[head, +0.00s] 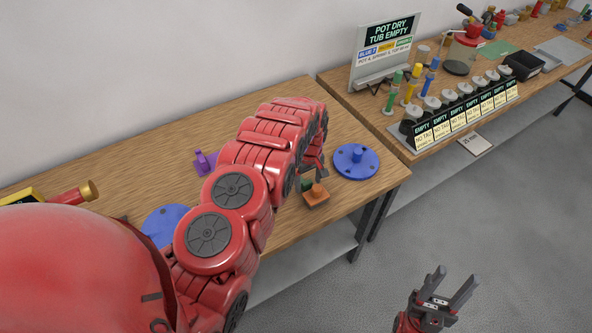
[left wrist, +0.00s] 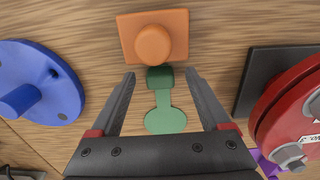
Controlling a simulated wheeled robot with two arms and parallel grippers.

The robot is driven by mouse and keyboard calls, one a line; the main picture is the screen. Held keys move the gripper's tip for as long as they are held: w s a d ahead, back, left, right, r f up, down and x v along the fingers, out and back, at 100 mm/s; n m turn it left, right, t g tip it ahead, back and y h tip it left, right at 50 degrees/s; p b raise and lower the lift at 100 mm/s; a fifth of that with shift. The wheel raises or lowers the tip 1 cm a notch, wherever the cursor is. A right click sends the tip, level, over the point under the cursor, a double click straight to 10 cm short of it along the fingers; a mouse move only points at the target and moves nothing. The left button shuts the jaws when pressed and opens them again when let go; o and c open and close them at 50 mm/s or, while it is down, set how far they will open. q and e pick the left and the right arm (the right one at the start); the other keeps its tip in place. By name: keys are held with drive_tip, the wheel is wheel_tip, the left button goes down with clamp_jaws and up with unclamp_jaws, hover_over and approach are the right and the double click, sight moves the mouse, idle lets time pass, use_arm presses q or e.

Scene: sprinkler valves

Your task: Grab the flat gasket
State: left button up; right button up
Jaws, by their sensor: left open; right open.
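A flat green piece (left wrist: 165,119) that looks like the flat gasket lies on the wooden table in the left wrist view. It has a round end, a narrow neck and a raised dark green block (left wrist: 160,77). My left gripper (left wrist: 160,74) is open, with one finger on each side of the green piece and the block between the fingertips. Nothing is held. In the head view my left gripper (head: 311,172) is low over the table, and my arm and hand mostly hide the green piece. My right gripper (head: 452,290) is open and empty over the floor.
An orange plate with a knob (left wrist: 154,42) sits just beyond the green block; it shows in the head view (head: 316,196). A blue flanged disc (head: 356,162) stands near the table's right end, another blue disc (head: 163,222) to the left. A red round part (left wrist: 292,112) is close right.

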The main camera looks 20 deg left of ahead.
use_arm(q)
drive_tip(key=shift+f, duration=0.8)
drive_tip(key=shift+c, duration=0.3)
clamp_jaws()
